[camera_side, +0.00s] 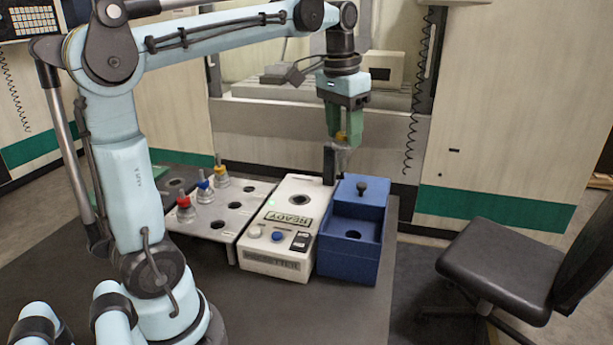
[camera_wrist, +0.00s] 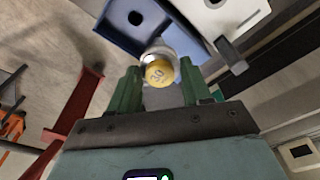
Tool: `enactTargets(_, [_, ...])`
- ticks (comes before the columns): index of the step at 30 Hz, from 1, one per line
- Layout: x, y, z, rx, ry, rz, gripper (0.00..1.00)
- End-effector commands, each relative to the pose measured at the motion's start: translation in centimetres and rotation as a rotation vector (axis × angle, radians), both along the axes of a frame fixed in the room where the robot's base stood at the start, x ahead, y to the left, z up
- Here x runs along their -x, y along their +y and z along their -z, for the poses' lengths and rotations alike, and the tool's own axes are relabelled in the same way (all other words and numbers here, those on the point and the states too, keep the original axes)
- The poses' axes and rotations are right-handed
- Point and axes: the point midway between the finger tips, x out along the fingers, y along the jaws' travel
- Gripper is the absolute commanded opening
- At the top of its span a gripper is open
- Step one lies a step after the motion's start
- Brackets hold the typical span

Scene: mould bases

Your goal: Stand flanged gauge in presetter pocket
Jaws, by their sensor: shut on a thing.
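My gripper (camera_side: 343,131) has green fingers shut on the flanged gauge (camera_side: 341,137), which has a yellow top and a grey metal lower part. In the wrist view the gauge's yellow cap (camera_wrist: 158,74) reads 30, with its metal flange behind it. The gauge is held in the air above the back of the blue box, near the presetter's dark post (camera_side: 329,165). The presetter (camera_side: 270,262) is a white box with a READY display and a green light. Its round pocket (camera_side: 300,199) looks empty. The gauge's lower end is partly hidden.
A grey rack (camera_side: 232,221) on the left holds red, blue and yellow-topped gauges, with open holes. A chair (camera_side: 500,262) stands at right. The front table is clear.

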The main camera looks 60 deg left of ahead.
Motion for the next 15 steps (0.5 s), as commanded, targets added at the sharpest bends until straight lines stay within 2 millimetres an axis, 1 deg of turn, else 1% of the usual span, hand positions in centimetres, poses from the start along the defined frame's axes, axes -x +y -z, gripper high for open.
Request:
enactTargets(1, [0.2, 1.6, 0.0, -0.001, 0.0, -0.036, 0.01])
enactTargets(6, [1.2, 6.5, 0.0, -0.001, 0.0, -0.143, 0.01])
enactTargets(9, [1.9, 8.9, 0.0, 0.0, 0.0, -0.195, 0.01])
enactTargets(15, [3.5, 12.8, 0.0, -0.001, 0.0, -0.281, 0.01])
